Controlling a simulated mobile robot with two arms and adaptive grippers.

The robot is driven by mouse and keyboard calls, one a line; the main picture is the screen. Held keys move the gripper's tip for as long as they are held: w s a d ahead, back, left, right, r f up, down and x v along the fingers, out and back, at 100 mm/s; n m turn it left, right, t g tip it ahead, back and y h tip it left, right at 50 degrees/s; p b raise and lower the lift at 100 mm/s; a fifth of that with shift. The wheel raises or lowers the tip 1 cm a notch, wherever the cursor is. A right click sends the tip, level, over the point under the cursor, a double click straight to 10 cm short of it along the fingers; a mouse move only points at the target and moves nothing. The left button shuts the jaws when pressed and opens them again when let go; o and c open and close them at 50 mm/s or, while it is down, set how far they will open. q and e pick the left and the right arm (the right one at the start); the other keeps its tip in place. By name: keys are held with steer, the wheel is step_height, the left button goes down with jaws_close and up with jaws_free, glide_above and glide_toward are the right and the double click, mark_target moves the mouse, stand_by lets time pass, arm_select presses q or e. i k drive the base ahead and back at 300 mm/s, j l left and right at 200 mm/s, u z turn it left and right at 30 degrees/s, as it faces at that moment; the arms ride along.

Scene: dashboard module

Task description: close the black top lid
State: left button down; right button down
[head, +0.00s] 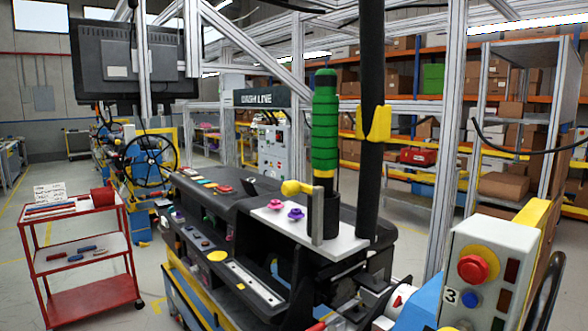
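A long black dashboard module (240,205) lies on a blue and yellow fixture in the middle of the head view. Its upper face carries small coloured parts and a white plate (345,243). Neither of my grippers can be clearly made out in this view.
A green-handled tool (325,125) stands upright in a black holder on the white plate, beside a black post (371,110). A control box (487,270) with a red button is at the front right. A red cart (85,250) stands left, with floor between.

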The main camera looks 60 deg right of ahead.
mark_target(250, 189)
steer(key=i+z, duration=0.65)
steer(key=i, duration=0.3)
steer(key=i+j+z, duration=0.2)
steer(key=i+z, duration=0.15)
steer(key=i, duration=0.1)
